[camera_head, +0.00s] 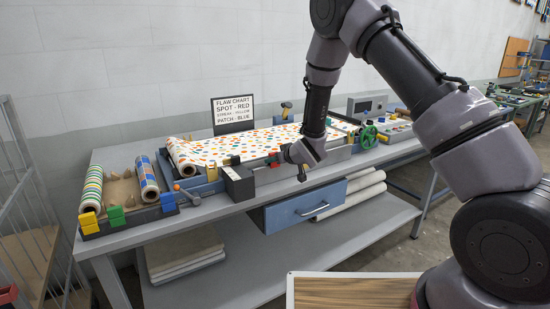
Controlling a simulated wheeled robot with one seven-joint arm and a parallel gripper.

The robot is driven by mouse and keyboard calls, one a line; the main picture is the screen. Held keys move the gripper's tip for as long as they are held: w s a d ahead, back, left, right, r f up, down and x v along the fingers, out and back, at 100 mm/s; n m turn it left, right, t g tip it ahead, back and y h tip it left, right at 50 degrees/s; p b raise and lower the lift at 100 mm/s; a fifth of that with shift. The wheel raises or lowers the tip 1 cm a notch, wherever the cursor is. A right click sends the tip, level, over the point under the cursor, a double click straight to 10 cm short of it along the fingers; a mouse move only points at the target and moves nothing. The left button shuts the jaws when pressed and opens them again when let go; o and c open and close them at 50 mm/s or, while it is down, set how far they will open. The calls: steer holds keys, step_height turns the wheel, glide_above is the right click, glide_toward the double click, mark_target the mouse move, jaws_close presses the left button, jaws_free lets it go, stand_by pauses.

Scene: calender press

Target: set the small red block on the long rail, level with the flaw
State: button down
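A patterned cloth (235,147) with coloured dots is stretched across the press on the bench. A long rail (335,150) runs along the cloth's front edge. A small red patch, seemingly the red block (273,162), shows at this rail, just left of my gripper (302,177). My gripper points down at the front of the press; its fingertips are small and dark, so I cannot tell whether it is open or holds anything. I cannot make out a particular flaw among the dots. The flaw chart (234,108) behind reads spot red, streak yellow, patch blue.
A black box (238,182) and an orange-knobbed lever (186,194) are near the front edge. A green handwheel (368,137) stands right.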

steer(key=shift+f, duration=0.45)
stand_by(0.4)
steer(key=shift+c, duration=1.3)
jaws_free()
steer(key=shift+f, duration=0.1)
steer(key=shift+s, duration=0.1)
steer(key=v, duration=1)
steer(key=shift+s+d+r, duration=0.15)
steer(key=shift+d+r, duration=0.05)
steer(key=shift+r, duration=0.1)
